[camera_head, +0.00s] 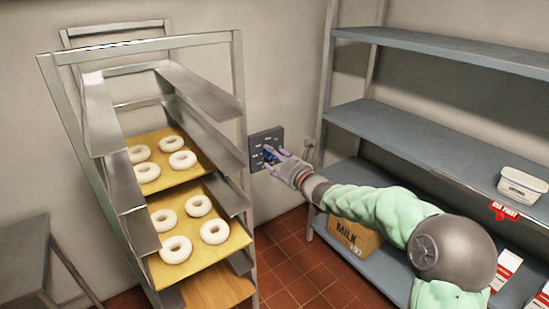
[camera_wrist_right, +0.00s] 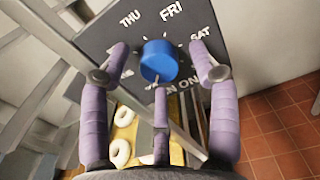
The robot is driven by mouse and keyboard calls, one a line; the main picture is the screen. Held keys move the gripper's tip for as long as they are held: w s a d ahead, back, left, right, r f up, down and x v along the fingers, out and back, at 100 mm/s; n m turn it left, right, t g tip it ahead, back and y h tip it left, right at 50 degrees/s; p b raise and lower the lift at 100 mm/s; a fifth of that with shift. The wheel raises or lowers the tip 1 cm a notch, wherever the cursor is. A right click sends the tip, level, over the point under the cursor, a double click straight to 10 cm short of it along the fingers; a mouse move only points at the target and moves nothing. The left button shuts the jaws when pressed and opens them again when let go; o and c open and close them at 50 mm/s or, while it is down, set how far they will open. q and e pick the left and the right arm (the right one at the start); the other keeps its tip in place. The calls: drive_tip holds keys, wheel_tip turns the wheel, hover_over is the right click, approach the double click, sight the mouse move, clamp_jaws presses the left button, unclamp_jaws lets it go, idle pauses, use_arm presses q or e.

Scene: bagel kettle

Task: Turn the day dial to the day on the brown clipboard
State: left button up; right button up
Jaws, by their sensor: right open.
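The day dial is a round blue knob (camera_wrist_right: 158,62) on a dark wall plate (camera_head: 263,139). In the right wrist view, THU, FRI and SAT show above and beside the knob, with other letters partly hidden by my fingers. A small pale mark shows low on the knob; I cannot tell exactly which day it points at. My right gripper (camera_head: 274,160) is at the plate. It also shows in the right wrist view (camera_wrist_right: 160,70), open, with purple fingers on both sides of the knob and another below it. I see no brown clipboard. My left gripper is out of view.
A metal rack with bagel trays (camera_head: 224,255) stands just left of the plate.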

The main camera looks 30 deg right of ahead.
drive_tip(key=c, duration=1.2)
drive_tip(key=shift+o, duration=0.2)
